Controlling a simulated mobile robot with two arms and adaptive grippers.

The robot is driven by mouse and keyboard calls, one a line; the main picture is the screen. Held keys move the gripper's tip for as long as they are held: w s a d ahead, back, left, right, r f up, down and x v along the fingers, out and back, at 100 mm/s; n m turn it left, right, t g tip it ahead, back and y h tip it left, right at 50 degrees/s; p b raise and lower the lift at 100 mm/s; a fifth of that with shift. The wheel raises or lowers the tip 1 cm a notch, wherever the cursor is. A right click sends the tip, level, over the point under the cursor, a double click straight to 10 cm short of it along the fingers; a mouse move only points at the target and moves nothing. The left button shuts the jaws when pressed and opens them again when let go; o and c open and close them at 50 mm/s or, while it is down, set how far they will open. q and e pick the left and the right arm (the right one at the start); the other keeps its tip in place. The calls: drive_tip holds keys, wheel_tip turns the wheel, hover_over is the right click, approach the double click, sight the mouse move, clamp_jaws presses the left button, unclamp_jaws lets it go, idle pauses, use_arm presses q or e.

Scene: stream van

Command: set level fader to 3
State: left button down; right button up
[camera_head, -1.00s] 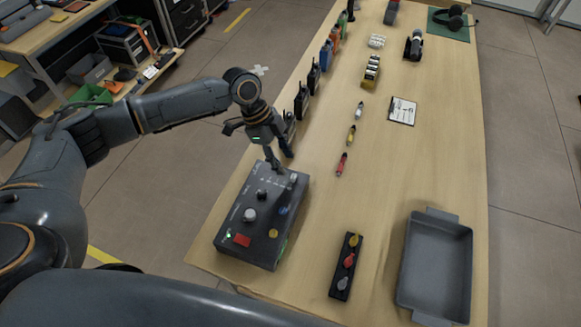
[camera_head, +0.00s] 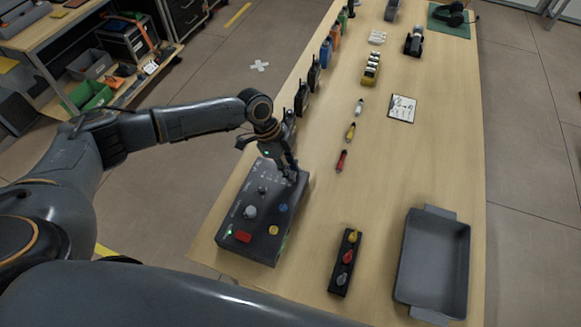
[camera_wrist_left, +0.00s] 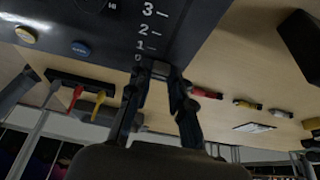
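The dark control box (camera_head: 240,232) lies at the near left of the table, with knobs and buttons on its top. In the left wrist view its panel (camera_wrist_left: 205,15) shows a scale marked 0, 1, 2, 3. A small grey cap (camera_wrist_left: 160,68), seemingly the level fader's, sits by the 0 mark. My left gripper (camera_head: 291,174) is at the box's far right corner. In the left wrist view its two fingers (camera_wrist_left: 163,80) stand apart on either side of the cap. Whether they press on it I cannot tell. My right gripper is out of view.
Beyond are small red (camera_head: 342,160), yellow and white items, a clipboard (camera_head: 401,108) and a row of upright radios (camera_head: 302,98). Mid-table right is clear.

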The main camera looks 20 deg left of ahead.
sight(275, 171)
use_arm(q)
drive_tip(key=a+b, duration=0.1)
drive_tip(key=a, duration=0.4)
drive_tip(key=shift+w+a, duration=0.1)
drive_tip(key=shift+a, duration=0.5)
drive_tip(key=shift+d, duration=0.1)
drive_tip(key=c, duration=1.2)
unclamp_jaws()
drive_tip(key=shift+r, duration=0.15)
drive_tip(key=v, duration=1.2)
